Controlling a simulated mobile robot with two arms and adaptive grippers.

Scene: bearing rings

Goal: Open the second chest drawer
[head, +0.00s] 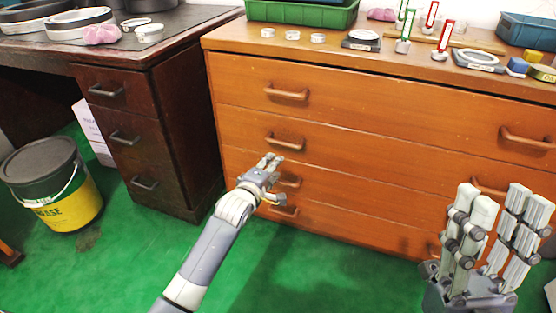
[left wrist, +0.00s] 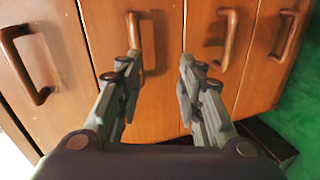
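The wooden chest (head: 330,115) has several stacked drawers, all looking shut. The second drawer (head: 360,147) has a brown left handle (head: 284,143) and a right handle (head: 488,187) partly hidden by my right gripper. My left gripper (head: 270,162) is open in front of the chest, just below the second drawer's left handle. In the left wrist view the picture is turned sideways; that handle (left wrist: 135,38) lies beyond the left-hand finger's tip, and my gripper (left wrist: 160,65) has nothing between its fingers. Contact cannot be told. My right gripper (head: 490,210) is open and empty, fingers up.
The chest top holds a green crate (head: 300,12), rings and small red and green stands. A dark desk (head: 135,110) stands left of the chest. A yellow and black bucket (head: 55,185) is on the green floor. The floor before the chest is clear.

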